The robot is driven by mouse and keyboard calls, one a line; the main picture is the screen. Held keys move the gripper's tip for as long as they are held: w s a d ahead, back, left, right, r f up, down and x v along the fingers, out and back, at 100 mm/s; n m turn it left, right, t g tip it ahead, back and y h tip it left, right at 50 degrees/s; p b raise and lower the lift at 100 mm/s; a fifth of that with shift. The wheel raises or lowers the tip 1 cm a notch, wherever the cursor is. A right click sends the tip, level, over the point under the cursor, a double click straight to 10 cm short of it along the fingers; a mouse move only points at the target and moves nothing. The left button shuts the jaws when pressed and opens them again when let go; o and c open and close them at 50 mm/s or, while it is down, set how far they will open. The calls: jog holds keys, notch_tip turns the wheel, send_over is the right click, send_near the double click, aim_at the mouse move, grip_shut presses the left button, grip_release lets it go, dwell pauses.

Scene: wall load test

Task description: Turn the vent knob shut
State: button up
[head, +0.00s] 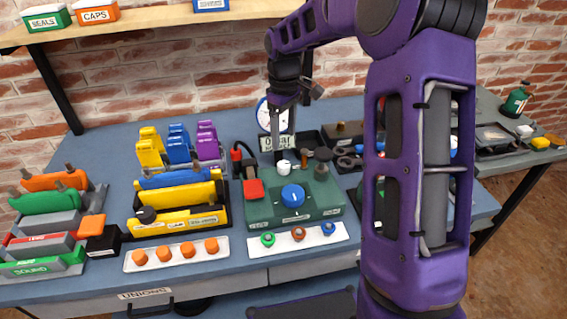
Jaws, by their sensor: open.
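A green test unit (325,200) sits on the blue bench in the middle. It carries a large blue knob (292,196) at its centre, a small white knob (284,166) behind that, a dark knob (322,160) at the back right and a red block (253,189) at the left. I cannot read which is the vent knob. My gripper (284,152) points down, open, just above or behind the white knob. I cannot tell whether they touch. A round dial gauge (262,115) and a readout sign (298,144) stand behind, partly covered by my gripper.
A white strip (283,244) with green, brown and blue fittings lies in front of the unit. A yellow rack (178,226) and orange caps (163,254) are at left. A black tray (312,140) is behind. My purple arm hides the bench's right part.

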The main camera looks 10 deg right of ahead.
aim_at(284, 164)
notch_tip(284, 164, down, 10)
jog(key=shift+r+b, duration=0.1)
jog(key=shift+b, duration=0.4)
grip_shut()
